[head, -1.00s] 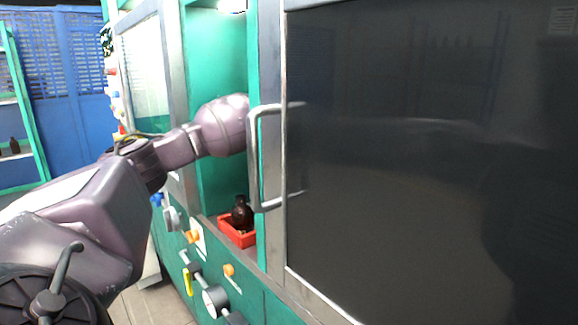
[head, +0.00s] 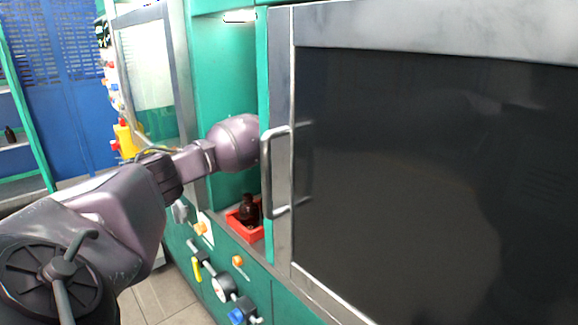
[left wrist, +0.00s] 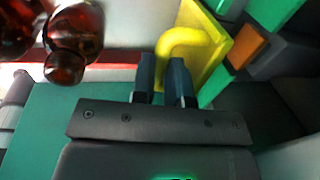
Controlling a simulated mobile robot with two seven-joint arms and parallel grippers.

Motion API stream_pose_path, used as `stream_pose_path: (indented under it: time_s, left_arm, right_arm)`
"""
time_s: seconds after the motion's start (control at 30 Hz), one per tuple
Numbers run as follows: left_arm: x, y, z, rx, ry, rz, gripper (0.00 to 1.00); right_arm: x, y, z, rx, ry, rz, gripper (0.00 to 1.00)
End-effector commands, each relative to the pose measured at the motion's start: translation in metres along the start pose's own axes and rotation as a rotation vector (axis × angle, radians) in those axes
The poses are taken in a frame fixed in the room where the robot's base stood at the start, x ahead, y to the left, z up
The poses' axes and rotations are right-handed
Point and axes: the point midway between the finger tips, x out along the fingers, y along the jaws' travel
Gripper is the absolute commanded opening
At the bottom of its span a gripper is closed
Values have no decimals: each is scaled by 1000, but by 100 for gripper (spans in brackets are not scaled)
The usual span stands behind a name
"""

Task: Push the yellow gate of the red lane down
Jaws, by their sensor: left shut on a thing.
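The yellow gate (left wrist: 222,38) shows in the left wrist view as a flat yellow plate with a curved yellow handle (left wrist: 190,42). My left gripper (left wrist: 163,66) is shut on this handle, its two dark fingers close together at the handle's end. Amber bottles (left wrist: 82,30) are at the upper left, beside a red strip (left wrist: 112,73). In the head view my left arm reaches into the green cabinet bay, and the gripper is hidden behind the door frame. A red tray (head: 250,234) with an amber bottle (head: 248,208) stands low in the bay. My right gripper is not in view.
A large dark-glass door (head: 430,170) with a metal handle (head: 268,172) fills the right of the head view. Knobs and a gauge (head: 223,289) are on the green front below. An orange block (left wrist: 248,46) and green parts sit close right of the gripper.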

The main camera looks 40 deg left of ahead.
Motion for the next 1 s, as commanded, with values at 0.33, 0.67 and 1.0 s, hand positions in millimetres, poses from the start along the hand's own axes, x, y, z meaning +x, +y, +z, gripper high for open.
stream_pose_path:
  time_s: [0.33, 0.67, 1.0]
  left_arm:
    - [5, 2, 0, 0, -2, 6, 0]
    - [4, 1, 0, 0, -1, 4, 40]
    - [-14, 1, 0, 0, -1, 1, 40]
  right_arm:
    - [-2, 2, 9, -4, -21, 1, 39]
    - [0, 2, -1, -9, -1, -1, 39]
    - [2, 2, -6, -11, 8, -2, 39]
